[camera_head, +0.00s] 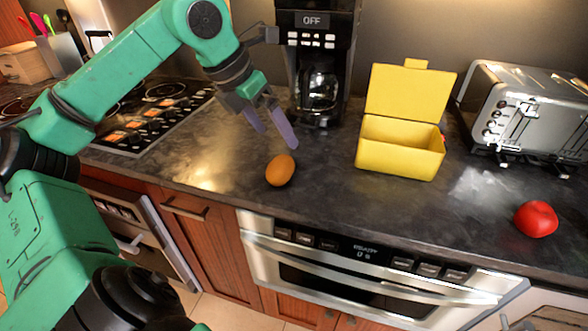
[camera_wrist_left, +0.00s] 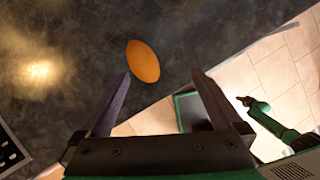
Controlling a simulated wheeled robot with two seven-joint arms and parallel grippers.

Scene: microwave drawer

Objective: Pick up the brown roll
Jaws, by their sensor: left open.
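The brown roll (camera_head: 280,170) is a small orange-brown oval on the dark countertop, close to its front edge. It also shows in the left wrist view (camera_wrist_left: 143,61), beyond the fingertips and roughly between their lines. My left gripper (camera_head: 277,136) is open and empty, above the counter and just behind the roll in the head view. In the left wrist view its two fingers (camera_wrist_left: 163,75) are spread apart and do not touch the roll. My right gripper does not show in the head view.
A yellow open box (camera_head: 400,146) stands right of the roll, with a coffee maker (camera_head: 318,75) behind. A toaster (camera_head: 525,110) and a red tomato-like object (camera_head: 536,219) are at the right. A stovetop (camera_head: 150,115) lies left. The counter around the roll is clear.

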